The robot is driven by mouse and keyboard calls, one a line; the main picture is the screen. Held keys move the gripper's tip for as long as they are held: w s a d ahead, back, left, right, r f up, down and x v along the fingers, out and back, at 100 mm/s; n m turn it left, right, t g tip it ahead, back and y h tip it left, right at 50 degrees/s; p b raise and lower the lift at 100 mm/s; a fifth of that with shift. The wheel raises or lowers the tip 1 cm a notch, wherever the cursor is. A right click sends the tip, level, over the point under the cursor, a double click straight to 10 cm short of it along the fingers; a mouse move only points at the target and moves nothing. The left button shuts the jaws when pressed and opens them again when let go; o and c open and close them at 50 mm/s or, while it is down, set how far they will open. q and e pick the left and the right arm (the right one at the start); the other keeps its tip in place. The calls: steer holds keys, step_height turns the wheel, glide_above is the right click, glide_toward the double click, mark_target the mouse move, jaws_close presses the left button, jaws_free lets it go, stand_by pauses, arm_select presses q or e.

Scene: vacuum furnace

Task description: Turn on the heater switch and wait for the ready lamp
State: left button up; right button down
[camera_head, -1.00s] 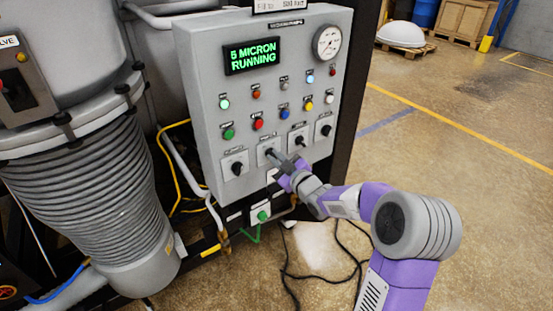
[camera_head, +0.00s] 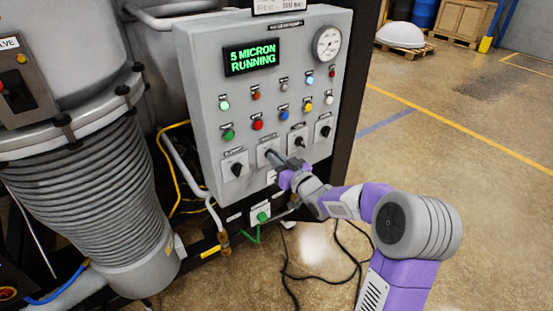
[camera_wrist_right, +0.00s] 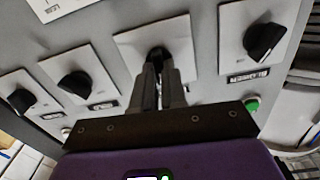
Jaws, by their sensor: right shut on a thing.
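The grey control panel (camera_head: 215,65) carries a row of black rotary switches on white plates. My right gripper (camera_head: 274,156) is at the second switch from the left in the head view. In the right wrist view, my right gripper (camera_wrist_right: 160,78) is shut on that switch's dark knob (camera_wrist_right: 158,54); the fingers cover most of it and its label. That I cannot read it as the heater switch is due to this. Several lamps sit above; a green lamp (camera_head: 224,105) and a pale blue lamp (camera_head: 310,79) look lit. Which is the ready lamp is too small to read. My left gripper is out of view.
The display (camera_head: 252,57) reads "5 MICRON RUNNING". Neighbouring switches stand close: one labelled BLOWER (camera_wrist_right: 264,42) and another knob (camera_wrist_right: 75,84). A ribbed grey vessel (camera_head: 90,195) stands left. Black cables (camera_head: 287,275) lie on the floor below; open floor is to the right.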

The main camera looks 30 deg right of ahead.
steer(key=m+p, duration=0.1)
steer(key=m, duration=0.3)
steer(key=shift+f+m, duration=0.1)
steer(key=shift+m, duration=0.6)
steer(key=c, duration=1.2)
jaws_free()
steer(key=s, duration=0.5)
steer(key=s+p, duration=0.1)
steer(key=s, duration=0.1)
steer(key=shift+s+d, duration=0.3)
steer(key=shift+d, duration=0.05)
